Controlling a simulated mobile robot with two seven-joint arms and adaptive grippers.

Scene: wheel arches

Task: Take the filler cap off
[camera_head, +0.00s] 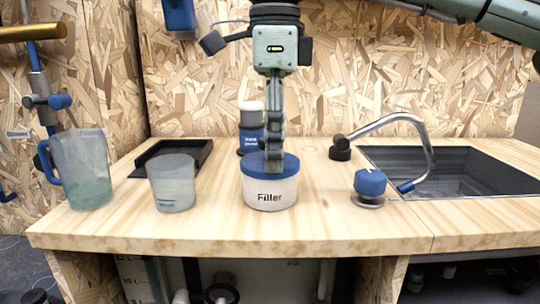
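The filler jar (270,196) is a white tub labelled "Filler", standing upright on the wooden worktop near the middle. Its blue cap (289,165) sits on top of it. My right gripper (273,165) points straight down over the cap, seen edge-on. Its fingertips overlap the cap's middle in the picture and appear to be at or very near it. Because of the edge-on view, the gap between the fingers does not show. My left gripper is not in view.
Left of the jar stand a clear cup (172,184) and a blue-handled jug (84,175), with a black tray (190,150) behind. A blue-and-white bottle (250,125) stands behind the jar. To the right are a blue tap knob (370,182), a curved faucet (425,145) and a sink (470,165).

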